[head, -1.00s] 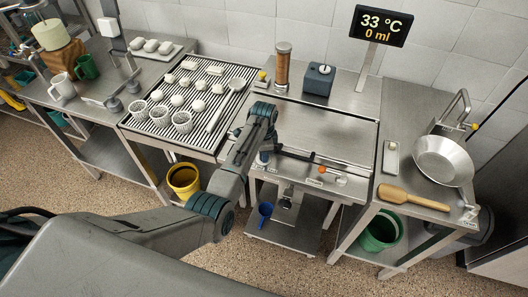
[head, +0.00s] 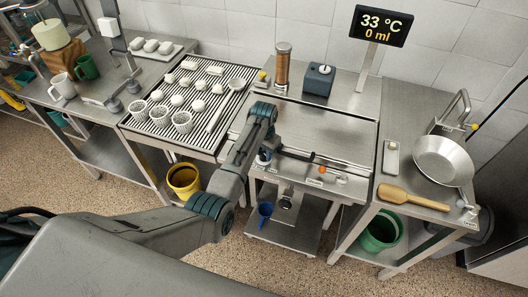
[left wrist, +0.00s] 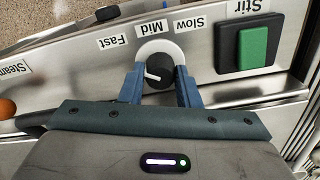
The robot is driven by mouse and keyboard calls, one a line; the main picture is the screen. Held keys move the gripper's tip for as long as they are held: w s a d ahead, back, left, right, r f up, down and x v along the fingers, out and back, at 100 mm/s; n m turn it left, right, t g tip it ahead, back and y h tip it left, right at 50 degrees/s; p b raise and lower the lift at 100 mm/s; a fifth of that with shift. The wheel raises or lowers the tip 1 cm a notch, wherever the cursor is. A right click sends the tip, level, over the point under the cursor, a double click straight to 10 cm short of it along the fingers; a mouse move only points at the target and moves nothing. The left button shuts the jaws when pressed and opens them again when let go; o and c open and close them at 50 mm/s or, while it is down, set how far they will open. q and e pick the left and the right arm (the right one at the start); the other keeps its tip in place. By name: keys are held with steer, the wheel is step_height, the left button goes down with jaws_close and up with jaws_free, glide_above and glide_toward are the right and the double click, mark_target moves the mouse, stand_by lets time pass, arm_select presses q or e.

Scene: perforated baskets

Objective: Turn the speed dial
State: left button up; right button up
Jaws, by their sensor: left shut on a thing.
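The speed dial (left wrist: 160,70) is a round dark knob with a white pointer line, set in a pale ring on the metal front panel. Its labels Slow, Mid and Fast appear upside down in the left wrist view. The pointer line points left, on the side of the Fast label (left wrist: 113,42). My left gripper (left wrist: 158,82) has its blue fingers on both sides of the knob and is shut on it. In the head view the left gripper (head: 264,157) is at the front panel of the middle station, and the knob is mostly hidden. My right gripper is not in view.
A green Stir switch (left wrist: 253,47) sits right of the dial in the wrist view. A black lever (head: 296,153) with an orange tip is close to the gripper. A display (head: 380,25) reads 33 °C and 0 ml. A wooden paddle (head: 412,198) lies on the right counter.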

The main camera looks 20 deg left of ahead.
mark_target(264, 153)
arm_select(q)
steer(key=shift+n, duration=0.3)
steer(key=o, duration=1)
steer(key=shift+c, duration=0.2)
steer(key=shift+r, duration=0.1)
step_height(264, 153, up, 11)
steer(key=b, duration=0.3)
steer(key=shift+f, duration=0.2)
